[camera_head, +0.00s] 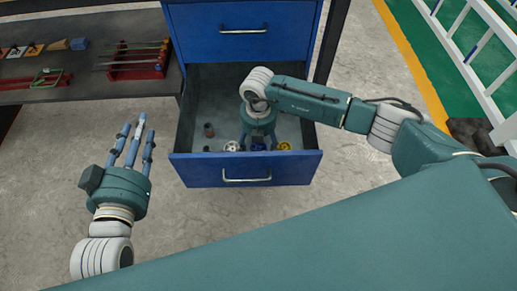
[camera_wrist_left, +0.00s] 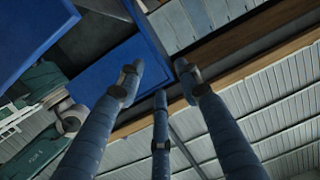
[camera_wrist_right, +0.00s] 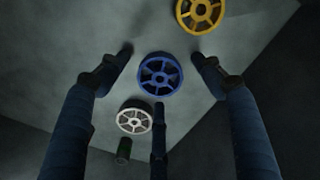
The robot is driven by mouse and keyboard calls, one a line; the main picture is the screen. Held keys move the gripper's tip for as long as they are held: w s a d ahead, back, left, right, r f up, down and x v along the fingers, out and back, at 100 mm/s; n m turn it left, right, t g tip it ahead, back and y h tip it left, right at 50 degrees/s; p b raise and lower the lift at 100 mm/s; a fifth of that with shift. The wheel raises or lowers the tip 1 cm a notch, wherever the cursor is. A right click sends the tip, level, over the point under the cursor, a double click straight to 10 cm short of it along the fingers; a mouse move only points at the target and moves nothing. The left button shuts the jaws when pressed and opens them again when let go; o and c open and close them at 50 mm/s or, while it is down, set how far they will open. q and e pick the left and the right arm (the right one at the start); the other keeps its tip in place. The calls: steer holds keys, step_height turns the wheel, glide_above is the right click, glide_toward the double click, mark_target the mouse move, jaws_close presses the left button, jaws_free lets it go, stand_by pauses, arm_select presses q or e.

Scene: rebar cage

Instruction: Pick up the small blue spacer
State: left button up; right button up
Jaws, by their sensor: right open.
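The small blue spacer (camera_wrist_right: 160,75) is a spoked wheel on the floor of the open drawer (camera_head: 200,172). In the head view it (camera_head: 258,147) is partly hidden behind my right gripper (camera_head: 259,141). In the right wrist view my right gripper (camera_wrist_right: 160,60) is open and empty, with its fingers spread around the blue spacer's place in the picture. I cannot tell whether any finger touches it. My left gripper (camera_head: 138,128) is open and empty, left of the drawer; its spread fingers (camera_wrist_left: 160,78) also show in the left wrist view.
A yellow spacer (camera_wrist_right: 201,14) and a white spacer (camera_wrist_right: 134,120) lie either side of the blue one. A dark green cylinder (camera_wrist_right: 124,150) is near the white one. Drawer walls surround them. A bench (camera_head: 90,87) with tools stands at left.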

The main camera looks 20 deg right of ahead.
steer(key=c, duration=1)
steer(key=shift+r, duration=0.1)
